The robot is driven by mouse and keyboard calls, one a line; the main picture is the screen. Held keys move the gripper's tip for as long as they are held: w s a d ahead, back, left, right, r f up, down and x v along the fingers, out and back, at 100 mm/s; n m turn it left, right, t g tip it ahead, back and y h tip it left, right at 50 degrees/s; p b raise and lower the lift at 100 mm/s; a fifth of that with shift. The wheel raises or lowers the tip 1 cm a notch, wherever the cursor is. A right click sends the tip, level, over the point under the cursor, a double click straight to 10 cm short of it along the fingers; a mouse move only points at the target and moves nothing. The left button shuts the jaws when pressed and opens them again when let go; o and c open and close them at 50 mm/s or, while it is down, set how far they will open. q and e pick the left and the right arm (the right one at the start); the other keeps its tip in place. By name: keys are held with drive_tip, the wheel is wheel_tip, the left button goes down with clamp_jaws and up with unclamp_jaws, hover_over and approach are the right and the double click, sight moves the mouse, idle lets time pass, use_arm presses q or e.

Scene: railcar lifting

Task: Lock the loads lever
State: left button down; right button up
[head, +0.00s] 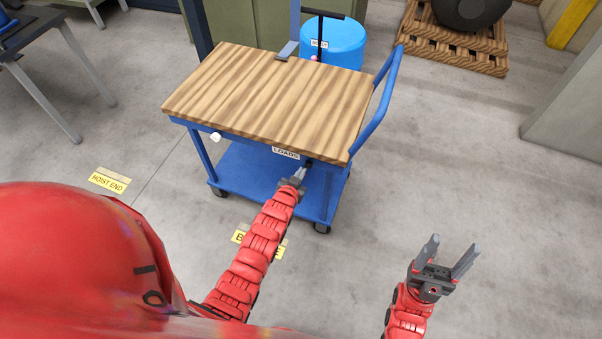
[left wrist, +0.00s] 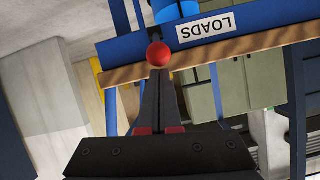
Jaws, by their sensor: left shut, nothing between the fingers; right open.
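The blue cart with a wooden top (head: 270,95) has a white LOADS label (head: 285,153) on its front edge. In the left wrist view the label (left wrist: 211,27) appears upside down, with a red ball knob (left wrist: 158,54) beside it. I take the knob to be the loads lever's end; its shaft is mostly hidden. My left gripper (head: 299,175) is shut and empty below the cart's front edge. In the left wrist view its fingertips (left wrist: 158,72) meet the knob's outline; I cannot tell whether they touch. My right gripper (head: 451,257) is open and empty, right of the cart.
A white knob (head: 215,137) sits on the cart's front edge at left. A blue drum (head: 335,42) stands behind the cart, and a wooden pallet (head: 455,45) lies at back right. A yellow HOIST END sign (head: 109,181) is on the floor. The floor around my right gripper is clear.

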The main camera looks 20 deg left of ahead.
use_arm(q)
wheel_tip(320, 180, down, 14)
drive_tip(key=s+t+b, duration=0.1)
drive_tip(key=t+b, duration=1.2)
drive_tip(key=b, duration=2.3)
drive_tip(key=shift+s+f+n+t, duration=0.2)
drive_tip(key=shift+n+t, duration=0.2)
